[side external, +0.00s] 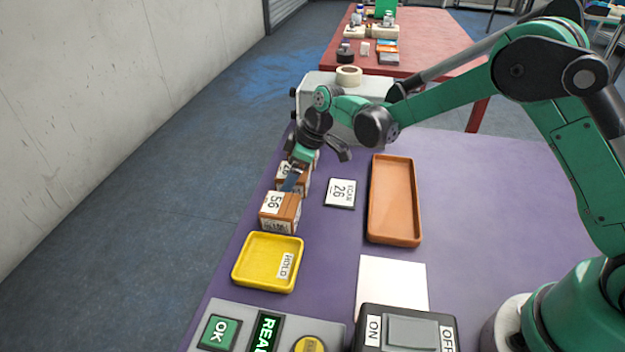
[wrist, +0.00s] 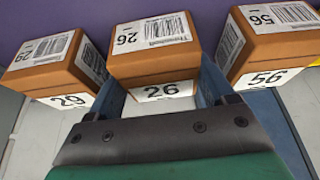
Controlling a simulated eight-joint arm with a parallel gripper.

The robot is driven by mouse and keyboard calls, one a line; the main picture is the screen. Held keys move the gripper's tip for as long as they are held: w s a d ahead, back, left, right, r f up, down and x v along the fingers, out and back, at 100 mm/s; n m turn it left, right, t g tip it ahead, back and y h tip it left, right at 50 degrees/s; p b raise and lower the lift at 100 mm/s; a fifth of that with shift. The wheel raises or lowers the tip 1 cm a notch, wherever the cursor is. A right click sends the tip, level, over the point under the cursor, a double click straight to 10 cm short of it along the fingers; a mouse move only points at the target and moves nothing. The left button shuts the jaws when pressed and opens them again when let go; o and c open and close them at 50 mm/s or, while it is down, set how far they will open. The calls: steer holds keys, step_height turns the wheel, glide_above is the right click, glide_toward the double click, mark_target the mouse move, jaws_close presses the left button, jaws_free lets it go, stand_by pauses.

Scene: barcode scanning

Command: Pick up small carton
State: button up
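Three brown cartons show in the wrist view, labelled 29 (wrist: 50,62), 26 (wrist: 150,60) and 56 (wrist: 265,45), each with a barcode on top. My gripper (wrist: 155,85) has its blue fingers on either side of the middle carton, 26; it looks open, and contact with the carton is unclear. In the side view my gripper (side external: 294,178) is down at the row, with a blue finger beside carton 56 (side external: 280,212). Carton 26 (side external: 305,181) is partly hidden behind the finger there, and carton 29 is mostly hidden by the gripper.
A card (side external: 340,193) reading 26 lies on the purple table (side external: 480,180). Around it are an orange tray (side external: 394,238), a yellow HOLD tray (side external: 255,262), a white sheet (side external: 392,280), an ON/OFF box (side external: 410,330) and a button panel (side external: 240,335). A grey box (side external: 365,88) stands behind.

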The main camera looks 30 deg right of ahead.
step_height(320, 180, up, 19)
steer(key=s+d+f+n+g, duration=0.1)
steer(key=s+f+n+g, duration=0.2)
steer(key=s+n, duration=0.75)
steer(key=s+f+n+g, duration=0.2)
steer(key=s+f+n, duration=0.2)
steer(key=s, duration=1.3)
steer(key=shift+m, duration=0.25)
steer(key=f, duration=0.8)
steer(key=shift+w+d+f, duration=0.1)
steer(key=shift+w+f, duration=0.2)
steer(key=shift+f, duration=0.05)
step_height(320, 180, up, 9)
steer(key=shift+y, duration=0.3)
